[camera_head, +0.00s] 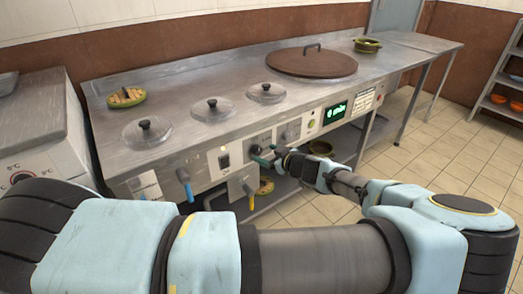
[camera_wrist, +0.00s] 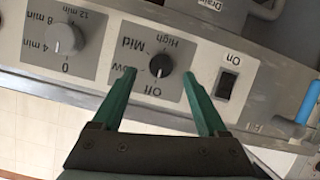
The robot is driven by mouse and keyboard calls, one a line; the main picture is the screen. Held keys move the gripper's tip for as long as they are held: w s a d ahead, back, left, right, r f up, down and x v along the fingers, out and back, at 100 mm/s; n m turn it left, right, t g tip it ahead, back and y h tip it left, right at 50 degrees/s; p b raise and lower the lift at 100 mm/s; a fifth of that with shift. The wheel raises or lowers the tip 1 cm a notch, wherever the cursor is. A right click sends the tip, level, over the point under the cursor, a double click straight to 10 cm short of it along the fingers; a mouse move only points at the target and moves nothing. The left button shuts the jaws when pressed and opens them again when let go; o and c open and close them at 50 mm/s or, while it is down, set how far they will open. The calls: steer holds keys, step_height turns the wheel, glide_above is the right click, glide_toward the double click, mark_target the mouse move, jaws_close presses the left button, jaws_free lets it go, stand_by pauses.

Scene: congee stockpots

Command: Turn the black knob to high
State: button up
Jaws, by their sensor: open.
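The black knob (camera_wrist: 161,65) sits on a light plate marked Off, Low, Mid and High, shown upside down in the wrist view. A pale pointer line on the knob seems to point toward the Off side. My gripper (camera_wrist: 157,88) is open, with one green finger on each side of the knob and space between each finger and the knob.
A black On switch (camera_wrist: 227,84) is right of the knob in the wrist view, and a grey timer knob (camera_wrist: 63,40) is left. Blue (camera_head: 186,184) and yellow (camera_head: 249,195) handles stick out below the panel. Lidded pots (camera_head: 147,130) sit on the counter.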

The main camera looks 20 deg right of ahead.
mark_target(259, 151)
steer(key=shift+x, duration=1.8)
jaws_close()
